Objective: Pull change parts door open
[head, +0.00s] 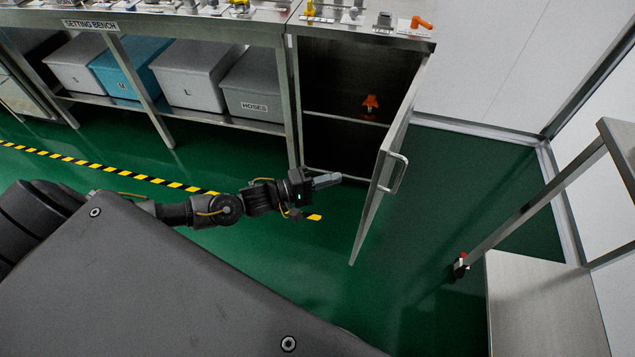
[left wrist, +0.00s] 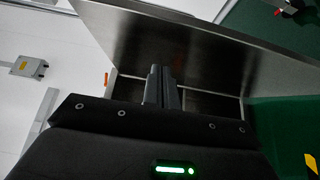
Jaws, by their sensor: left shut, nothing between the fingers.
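The change parts door (head: 385,180) is a metal cabinet door at the right end of the setting bench. It stands swung open toward me, with its bar handle (head: 396,172) on the outer face at the right. My left gripper (head: 338,178) is shut and empty in the opening, on the inner side of the door, close to it. I cannot tell whether the fingertips touch it. In the left wrist view the shut fingers (left wrist: 161,88) point at the door's metal face (left wrist: 190,45). My right gripper is not in view.
Inside the dark cabinet (head: 340,75) an orange part (head: 370,102) sits above a shelf bar. Several bins stand under the bench, including a grey HOSES bin (head: 252,95). A metal table (head: 535,310) stands at the lower right. Green floor is clear beside the door.

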